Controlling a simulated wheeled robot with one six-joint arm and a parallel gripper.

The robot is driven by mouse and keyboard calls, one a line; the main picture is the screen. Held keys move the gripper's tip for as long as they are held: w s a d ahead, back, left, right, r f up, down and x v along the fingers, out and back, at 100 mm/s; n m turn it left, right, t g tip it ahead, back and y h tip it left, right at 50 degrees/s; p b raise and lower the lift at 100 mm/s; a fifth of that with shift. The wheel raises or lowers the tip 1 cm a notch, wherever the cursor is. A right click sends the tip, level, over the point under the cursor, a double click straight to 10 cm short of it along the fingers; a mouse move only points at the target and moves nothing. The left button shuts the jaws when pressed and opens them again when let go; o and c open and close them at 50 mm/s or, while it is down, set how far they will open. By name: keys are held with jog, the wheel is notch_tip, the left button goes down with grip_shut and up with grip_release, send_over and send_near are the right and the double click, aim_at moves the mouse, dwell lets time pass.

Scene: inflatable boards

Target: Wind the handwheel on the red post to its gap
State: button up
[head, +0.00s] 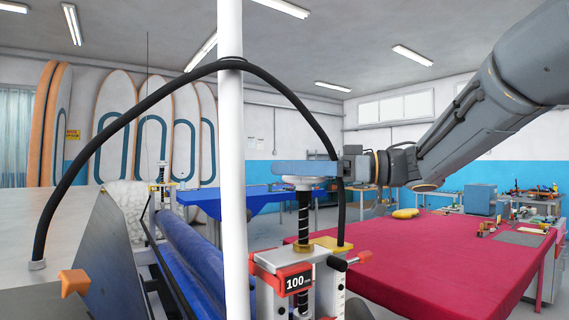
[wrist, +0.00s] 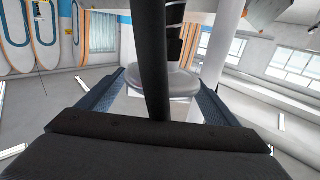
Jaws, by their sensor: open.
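The red post (head: 262,300) stands at the near end of the blue roller, with a display reading 100 and a black threaded screw (head: 303,212) rising from it. The handwheel (head: 303,184) is a grey disc on top of the screw. My gripper (head: 285,169) is level with the handwheel, its blue fingers reaching across it from the right. In the wrist view the handwheel (wrist: 180,84) lies between the two spread fingers. The gripper is open; I cannot tell whether either finger touches the rim. A black hose (wrist: 152,50) crosses in front and hides part of the wheel.
The black hose (head: 130,118) arches over the machine and passes close to my gripper. A white pole (head: 231,150) stands in the foreground. The blue roller (head: 195,255) leads to a second post (head: 160,188). A red-covered table (head: 450,250) is at right.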

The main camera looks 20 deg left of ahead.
jog(key=shift+a, duration=1)
jog(key=shift+c, duration=0.4)
jog(key=c, duration=1)
jog(key=m+t+p, duration=0.1)
jog(key=m+t, duration=0.1)
jog(key=t, duration=0.1)
jog(key=m+t+p, duration=0.1)
jog(key=shift+w+r+t+p, duration=0.2)
jog(key=shift+w+t+p, duration=0.1)
jog(key=shift+t, duration=0.1)
jog(key=shift+w+d+f+m+t+h+p, duration=0.1)
jog(key=shift+w+m+t+h+p, duration=0.2)
jog(key=shift+m+t, duration=0.5)
jog(key=shift+w+d+m+t+h+p, duration=0.1)
jog(key=shift+w+m+t+h, duration=0.25)
jog(key=shift+t, duration=0.75)
jog(key=shift+s, duration=0.1)
jog(key=o, duration=1.1)
jog(key=shift+f, duration=0.1)
